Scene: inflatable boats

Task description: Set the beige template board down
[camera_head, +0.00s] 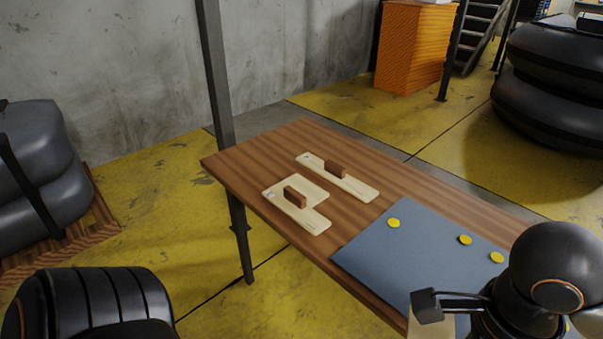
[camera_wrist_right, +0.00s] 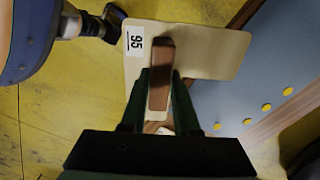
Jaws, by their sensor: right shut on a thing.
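The beige template board (camera_wrist_right: 212,52) is in the right wrist view, with a white number label near one corner and a brown block handle (camera_wrist_right: 161,65). My right gripper (camera_wrist_right: 160,90) is shut on that handle. The board overlaps the yellow floor and part of the blue-grey mat in this view; its height above them cannot be told. In the head view only a pale bit of the board (camera_head: 431,328) shows at the bottom, below my right wrist. My left gripper is not seen.
Two similar beige boards with brown handles, one L-shaped (camera_head: 318,220) and one long (camera_head: 355,187), lie on the wooden table (camera_head: 262,157). A blue-grey mat (camera_head: 385,262) with several yellow discs covers its near right part. A dark post (camera_head: 222,100) stands by the table.

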